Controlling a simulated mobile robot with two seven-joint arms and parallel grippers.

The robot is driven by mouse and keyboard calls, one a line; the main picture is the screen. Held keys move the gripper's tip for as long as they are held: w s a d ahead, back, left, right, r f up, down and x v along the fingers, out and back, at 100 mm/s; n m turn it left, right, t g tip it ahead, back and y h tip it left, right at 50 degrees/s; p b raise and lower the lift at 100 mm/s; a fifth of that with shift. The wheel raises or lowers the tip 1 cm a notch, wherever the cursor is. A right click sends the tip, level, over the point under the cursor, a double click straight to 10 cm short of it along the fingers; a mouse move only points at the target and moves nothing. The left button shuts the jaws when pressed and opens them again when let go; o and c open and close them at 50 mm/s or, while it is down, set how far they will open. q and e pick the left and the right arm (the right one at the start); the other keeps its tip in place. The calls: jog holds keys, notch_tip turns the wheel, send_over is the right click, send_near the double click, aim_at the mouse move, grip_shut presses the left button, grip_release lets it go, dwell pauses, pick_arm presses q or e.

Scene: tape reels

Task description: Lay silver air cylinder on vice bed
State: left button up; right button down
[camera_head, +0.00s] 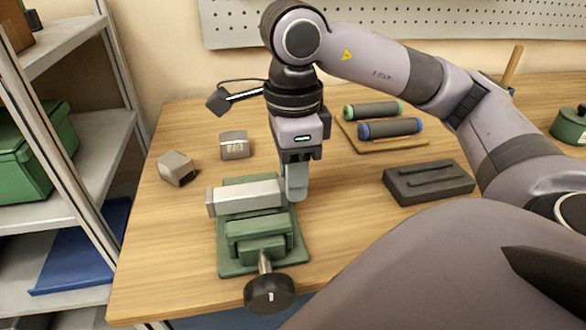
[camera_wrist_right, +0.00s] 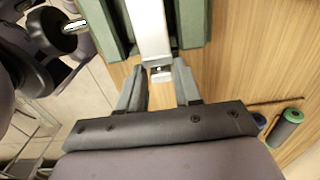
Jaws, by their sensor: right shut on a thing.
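The silver air cylinder (camera_head: 245,197) is a long, square-sided bar. It lies crosswise over the green vice (camera_head: 262,228), between its back and front jaws, with its left end sticking out past the vice. Whether it touches the vice bed, hidden beneath it, I cannot tell. My right gripper (camera_head: 296,188) is shut on the cylinder's right end. In the right wrist view the fingers (camera_wrist_right: 158,85) stand either side of the cylinder's near end (camera_wrist_right: 158,68), and the bar runs between the green jaws (camera_wrist_right: 195,22). My left gripper is not in view.
Two grey blocks (camera_head: 176,168) (camera_head: 234,145) stand behind and left of the vice. A board with two rollers (camera_head: 391,128) and a dark grey block (camera_head: 429,183) lie to the right. The vice's black knob (camera_head: 270,293) juts toward the table's front edge. Shelving stands at left.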

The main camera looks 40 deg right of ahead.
jog(key=shift+f, duration=0.2)
jog(key=c, duration=0.7)
grip_release()
jog(key=shift+r, duration=0.1)
notch_tip(320, 180, up, 6)
jog(key=shift+f+p, duration=0.25)
jog(key=shift+p, duration=0.45)
jog(key=shift+r, duration=0.35)
jog(key=shift+s+r+p, duration=0.1)
jog(key=shift+r+p, duration=0.25)
jog(key=shift+r, duration=0.05)
